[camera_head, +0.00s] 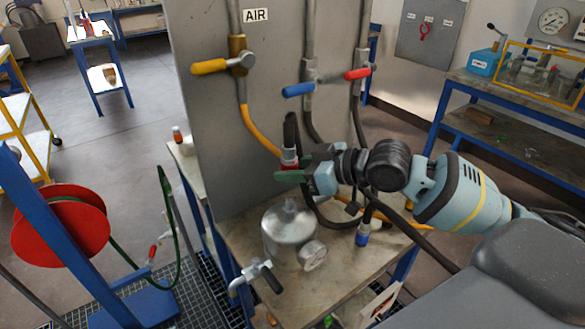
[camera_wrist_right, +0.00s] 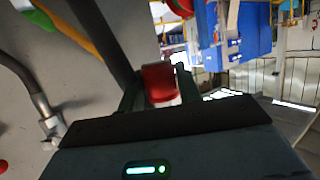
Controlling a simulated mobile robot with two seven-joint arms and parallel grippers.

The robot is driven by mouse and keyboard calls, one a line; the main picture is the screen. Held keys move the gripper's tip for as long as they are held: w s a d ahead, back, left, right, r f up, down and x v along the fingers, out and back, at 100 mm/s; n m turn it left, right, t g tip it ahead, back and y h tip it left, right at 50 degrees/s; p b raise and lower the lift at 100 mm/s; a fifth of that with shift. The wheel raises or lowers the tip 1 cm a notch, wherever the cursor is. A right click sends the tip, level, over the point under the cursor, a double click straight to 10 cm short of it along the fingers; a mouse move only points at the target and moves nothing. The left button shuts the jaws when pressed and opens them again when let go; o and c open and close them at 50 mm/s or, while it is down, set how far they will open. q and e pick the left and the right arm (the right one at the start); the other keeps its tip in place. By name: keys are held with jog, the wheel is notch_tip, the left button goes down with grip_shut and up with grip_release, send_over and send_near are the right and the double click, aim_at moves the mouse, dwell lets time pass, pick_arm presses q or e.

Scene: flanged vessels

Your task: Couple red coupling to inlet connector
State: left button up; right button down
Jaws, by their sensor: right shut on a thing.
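The red coupling (camera_head: 289,155) hangs on a dark hose in front of the grey panel, above the vessel. My right gripper (camera_head: 290,172) is shut on it; the wrist view shows the red coupling (camera_wrist_right: 159,82) between the two fingers. The silver vessel (camera_head: 284,232) stands on the bench below. A short connector (camera_head: 290,206) rises from its top, likely the inlet, apart from the coupling and under it. The fingers partly hide the coupling's lower end. My left gripper is not in view.
The vessel carries a gauge (camera_head: 313,255) and a black-handled side valve (camera_head: 268,277). A blue coupling (camera_head: 363,236) on a hose is to the right. Yellow, blue and red valve handles sit on the panel (camera_head: 212,130). A red hose reel (camera_head: 60,226) stands left.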

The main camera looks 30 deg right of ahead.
aim_at(290, 207)
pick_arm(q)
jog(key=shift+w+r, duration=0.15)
pick_arm(e)
jog(key=shift+r, duration=0.1)
